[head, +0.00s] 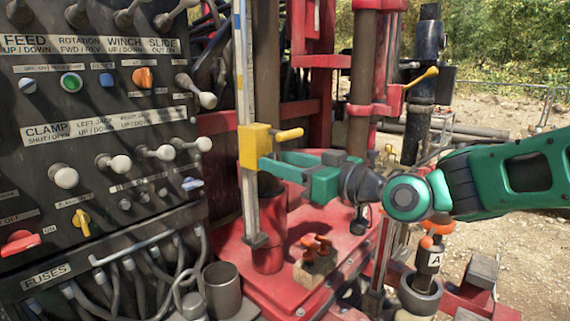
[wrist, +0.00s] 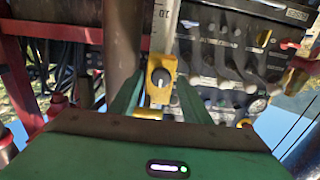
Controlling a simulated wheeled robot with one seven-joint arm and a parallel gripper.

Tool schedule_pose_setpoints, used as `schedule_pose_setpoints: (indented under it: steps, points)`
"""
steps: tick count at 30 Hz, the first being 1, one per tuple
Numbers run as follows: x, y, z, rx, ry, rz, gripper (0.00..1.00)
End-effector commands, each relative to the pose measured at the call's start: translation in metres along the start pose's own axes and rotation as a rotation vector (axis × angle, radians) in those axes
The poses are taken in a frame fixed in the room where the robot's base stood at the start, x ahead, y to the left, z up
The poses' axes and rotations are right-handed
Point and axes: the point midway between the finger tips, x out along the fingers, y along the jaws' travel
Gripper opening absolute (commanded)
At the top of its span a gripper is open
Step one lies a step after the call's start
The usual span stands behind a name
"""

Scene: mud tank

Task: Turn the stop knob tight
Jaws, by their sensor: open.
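The yellow stop block (head: 254,147) sits on an upright scale post (head: 243,90), with a yellow handle (head: 289,134) sticking out to its right. In the wrist view the yellow block (wrist: 167,61) carries a round dark knob (wrist: 160,77) with a pale pointer mark. My green gripper (head: 268,168) reaches in from the right, its fingertips close to the lower right of the block. In the wrist view my gripper (wrist: 160,92) is open, with one finger on each side of the knob. I cannot tell whether the fingers touch it. The dark knob is not clear in the head view.
A dark control panel (head: 100,135) with levers and knobs stands close on the left. Below my gripper are a red deck (head: 228,250), an orange clamp (head: 317,244) on a wooden block, and a grey cup (head: 222,290). Red rig columns rise behind.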

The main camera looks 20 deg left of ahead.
Motion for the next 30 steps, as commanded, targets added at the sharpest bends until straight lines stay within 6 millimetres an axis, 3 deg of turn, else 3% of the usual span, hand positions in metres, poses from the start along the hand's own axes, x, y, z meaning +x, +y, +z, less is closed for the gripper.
schedule_pose_setpoints:
  steps: [9,14,23,30]
  points:
    - [0.002,0.0,0.0001,0.0,0.0,0.0,0.41]
    - [0.0018,0.0003,0.0001,0.0,0.0,0.001,0.04]
    - [0.0015,0.0017,0.0001,0.02,0.0,0.003,0.04]
    - [0.0014,0.0028,0.0002,0.131,0.0,0.004,0.04]
